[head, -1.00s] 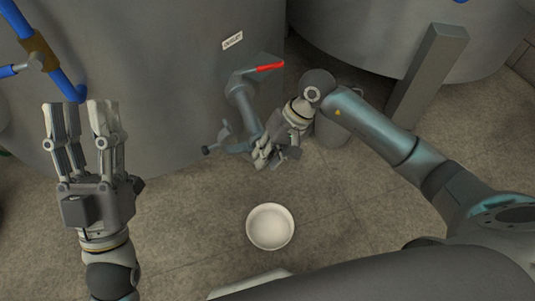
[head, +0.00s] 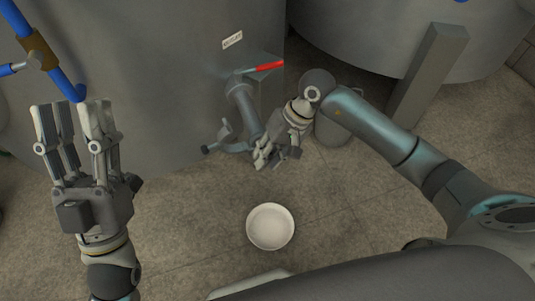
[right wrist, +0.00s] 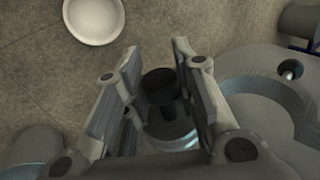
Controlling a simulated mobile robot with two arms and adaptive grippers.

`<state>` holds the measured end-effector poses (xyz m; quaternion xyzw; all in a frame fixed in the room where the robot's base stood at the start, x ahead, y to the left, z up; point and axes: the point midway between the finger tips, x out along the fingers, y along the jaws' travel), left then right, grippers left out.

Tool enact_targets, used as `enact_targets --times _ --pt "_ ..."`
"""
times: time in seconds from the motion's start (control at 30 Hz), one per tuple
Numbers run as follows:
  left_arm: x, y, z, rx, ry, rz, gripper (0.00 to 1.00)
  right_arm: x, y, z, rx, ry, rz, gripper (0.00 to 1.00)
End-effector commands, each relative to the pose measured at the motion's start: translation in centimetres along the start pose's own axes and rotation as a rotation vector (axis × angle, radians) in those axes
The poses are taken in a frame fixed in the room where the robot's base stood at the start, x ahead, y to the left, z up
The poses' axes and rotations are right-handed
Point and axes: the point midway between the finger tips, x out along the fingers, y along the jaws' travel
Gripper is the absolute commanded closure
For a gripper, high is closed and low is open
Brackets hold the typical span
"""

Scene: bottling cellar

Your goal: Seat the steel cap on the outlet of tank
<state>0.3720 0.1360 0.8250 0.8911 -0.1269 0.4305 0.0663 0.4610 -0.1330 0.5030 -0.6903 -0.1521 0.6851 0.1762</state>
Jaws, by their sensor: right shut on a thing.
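The tank (head: 150,80) is a large grey cylinder with a small white label. Its outlet (head: 240,100) is a steel pipe with a red-handled valve, angled down toward the floor. A clamp-like part with a wing (head: 215,146) sits at its lower end. My right gripper (head: 268,157) is beside that end, partly overlapping it in the head view. In the right wrist view its fingers are shut on the steel cap (right wrist: 168,130), a round grey piece with a darker stub. Whether the cap touches the outlet cannot be told. My left gripper (head: 72,108) is open and empty at the left.
A white bowl (head: 270,227) stands on the stone floor below the outlet and also shows in the right wrist view (right wrist: 93,15). A blue pipe (head: 62,75) runs down at the upper left. A grey post (head: 428,75) and a second tank (head: 400,35) stand at the right.

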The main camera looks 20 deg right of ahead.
Motion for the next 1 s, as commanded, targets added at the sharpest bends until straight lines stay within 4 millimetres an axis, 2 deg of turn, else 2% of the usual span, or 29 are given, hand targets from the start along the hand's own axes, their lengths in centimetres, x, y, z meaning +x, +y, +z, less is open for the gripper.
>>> enact_targets --times 0.3,0.33,0.5,0.83,1.0 --pt "0.0 0.0 0.0 -0.001 0.003 0.0 0.6 0.0 0.0 0.0 -0.001 0.001 -0.001 1.0" --pt "0.0 0.0 0.0 -0.001 0.003 0.0 0.6 0.0 0.0 0.0 -0.001 0.001 -0.001 0.71" --pt "0.0 0.0 0.0 -0.001 0.003 0.0 0.6 0.0 0.0 0.0 0.0 0.001 0.0 0.49" --pt "0.1 -0.1 0.0 0.001 0.004 -0.002 0.6 -0.1 0.0 0.0 0.0 0.0 0.001 0.49" --pt "0.1 -0.1 0.0 0.001 0.003 -0.001 0.6 -1.9 0.0 -0.1 -0.001 0.005 0.002 0.49"
